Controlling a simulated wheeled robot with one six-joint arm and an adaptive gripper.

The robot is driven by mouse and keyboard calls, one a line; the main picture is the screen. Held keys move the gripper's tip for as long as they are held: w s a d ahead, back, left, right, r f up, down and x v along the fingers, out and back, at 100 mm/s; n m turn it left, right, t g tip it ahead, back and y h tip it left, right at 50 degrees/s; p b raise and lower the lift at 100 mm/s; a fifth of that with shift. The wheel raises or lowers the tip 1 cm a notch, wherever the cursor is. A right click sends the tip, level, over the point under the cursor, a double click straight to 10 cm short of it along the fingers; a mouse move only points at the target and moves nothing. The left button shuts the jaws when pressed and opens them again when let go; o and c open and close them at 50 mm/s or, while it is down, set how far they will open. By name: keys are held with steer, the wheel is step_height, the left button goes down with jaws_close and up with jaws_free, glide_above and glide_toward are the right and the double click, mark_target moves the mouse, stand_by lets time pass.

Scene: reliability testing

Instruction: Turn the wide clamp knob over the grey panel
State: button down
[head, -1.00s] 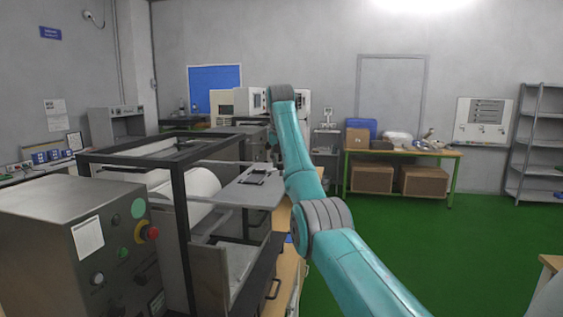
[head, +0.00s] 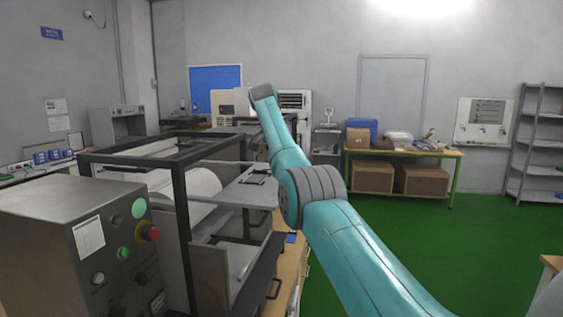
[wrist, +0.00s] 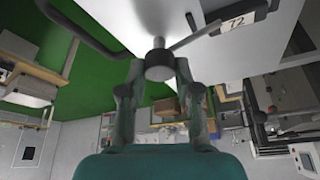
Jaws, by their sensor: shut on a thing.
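In the wrist view, a dark round knob (wrist: 159,67) with a short stem sits at the upper middle, in front of a pale grey panel (wrist: 115,18). My gripper (wrist: 159,72) has one finger on each side of the knob and is shut on it. A thin rod runs from near the stem to a dark block with a tag reading 72 (wrist: 235,23). In the head view, my arm stretches forward past the machine frame, and the gripper and knob cannot be made out.
A dark bent handle (wrist: 80,35) lies left of the knob in the wrist view. In the head view, a black-framed machine (head: 180,185) and a control box (head: 65,240) stand left of my arm. Green floor (head: 400,235) is open to the right.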

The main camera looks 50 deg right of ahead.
steer(key=shift+m, duration=0.5)
stand_by(0.4)
steer(key=c, duration=0.8)
jaws_free()
steer(key=shift+n, duration=0.4)
